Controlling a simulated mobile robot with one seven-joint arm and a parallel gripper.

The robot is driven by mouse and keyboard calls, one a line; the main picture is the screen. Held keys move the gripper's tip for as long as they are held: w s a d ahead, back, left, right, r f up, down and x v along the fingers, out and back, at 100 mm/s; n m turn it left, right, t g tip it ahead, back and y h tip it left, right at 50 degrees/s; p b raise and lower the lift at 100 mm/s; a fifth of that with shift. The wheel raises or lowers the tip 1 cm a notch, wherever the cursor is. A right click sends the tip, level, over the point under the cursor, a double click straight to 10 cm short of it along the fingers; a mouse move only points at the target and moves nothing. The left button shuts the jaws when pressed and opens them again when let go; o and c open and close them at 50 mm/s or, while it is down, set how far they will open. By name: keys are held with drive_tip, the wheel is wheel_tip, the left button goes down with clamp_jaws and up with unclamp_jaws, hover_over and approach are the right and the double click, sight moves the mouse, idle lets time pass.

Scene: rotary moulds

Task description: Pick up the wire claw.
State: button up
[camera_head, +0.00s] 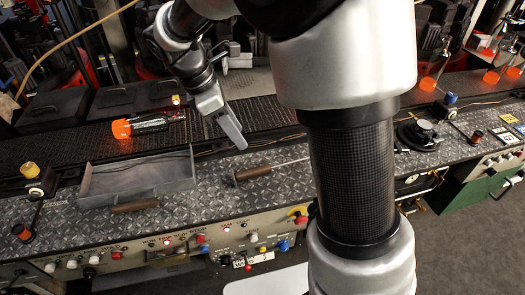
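A thin metal rod with a brown handle (253,174) lies on the diamond-plate bench top, right of the metal tray. It is probably the wire claw. Its rod runs right and behind my arm, so its far end is hidden and I see no claw tip. My gripper (234,136) hangs above the bench, pointing down and to the right. In the picture it is above and slightly left of the brown handle, apart from it. Only one finger shows clearly, so its opening cannot be judged. I see nothing held in it.
An open metal tray (186,163) with a brown handle (135,206) sits left of the rod. A glowing orange bottle (121,129) lies on the conveyor behind. A control panel (228,238) with knobs runs along the front. My arm covers the middle right.

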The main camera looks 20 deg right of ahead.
drive_tip(key=b, duration=0.1)
approach(262, 167)
drive_tip(key=x, duration=0.5)
drive_tip(key=shift+s+a+f, duration=0.1)
drive_tip(key=shift+s+f, duration=0.05)
drive_tip(key=shift+s, duration=0.1)
drive_tip(key=shift+b+x, duration=0.5)
drive_tip(key=shift+x, duration=2.25)
drive_tip(key=shift+w, duration=0.15)
clamp_jaws()
